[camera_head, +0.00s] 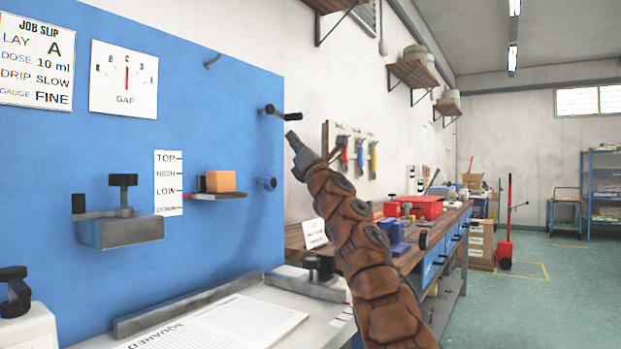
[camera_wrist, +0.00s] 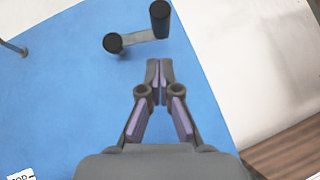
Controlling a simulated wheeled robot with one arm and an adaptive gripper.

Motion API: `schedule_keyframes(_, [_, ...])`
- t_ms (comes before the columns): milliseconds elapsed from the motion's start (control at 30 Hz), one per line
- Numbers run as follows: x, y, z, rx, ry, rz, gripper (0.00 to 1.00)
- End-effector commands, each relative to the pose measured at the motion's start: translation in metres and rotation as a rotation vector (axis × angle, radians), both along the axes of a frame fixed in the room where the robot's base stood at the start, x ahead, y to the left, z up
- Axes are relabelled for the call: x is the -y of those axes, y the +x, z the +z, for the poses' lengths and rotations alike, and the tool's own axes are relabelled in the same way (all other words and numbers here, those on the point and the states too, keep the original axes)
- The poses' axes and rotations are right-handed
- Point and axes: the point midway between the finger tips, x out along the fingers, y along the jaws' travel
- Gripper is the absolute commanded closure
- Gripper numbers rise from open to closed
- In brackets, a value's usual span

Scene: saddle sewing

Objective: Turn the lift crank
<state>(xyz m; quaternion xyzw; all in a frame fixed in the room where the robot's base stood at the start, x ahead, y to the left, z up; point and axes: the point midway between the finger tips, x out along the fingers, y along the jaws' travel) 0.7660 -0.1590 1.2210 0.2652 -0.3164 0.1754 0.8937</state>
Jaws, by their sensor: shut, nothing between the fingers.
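The lift crank (camera_head: 282,113) is on the blue panel near its right edge. It has a black hub, a short grey arm and a black handle sticking out to the right. In the wrist view the crank (camera_wrist: 138,38) lies just beyond my fingertips, with its handle at upper right. My gripper (camera_head: 291,137) is just below the crank handle in the head view, apart from it. In the wrist view my gripper (camera_wrist: 159,70) is shut and empty. The lift shelf (camera_head: 222,196) carries an orange block (camera_head: 221,181) and sits near LOW on the scale (camera_head: 168,183).
A small blue knob (camera_head: 268,184) is on the panel below the crank. A grey clamp box (camera_head: 120,230) is at left. A bench (camera_head: 460,212) with red and blue items runs along the wall at right. Bare wall lies right of the panel.

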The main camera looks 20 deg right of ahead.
Motion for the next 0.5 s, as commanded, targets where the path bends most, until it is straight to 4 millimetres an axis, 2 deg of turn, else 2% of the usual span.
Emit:
schedule_keyframes(67, [-0.004,-0.001,-0.012,0.001,0.0,0.001,1.0])
schedule_keyframes(500, [0.003,-0.025,-0.027,0.002,-0.003,-0.002,1.0])
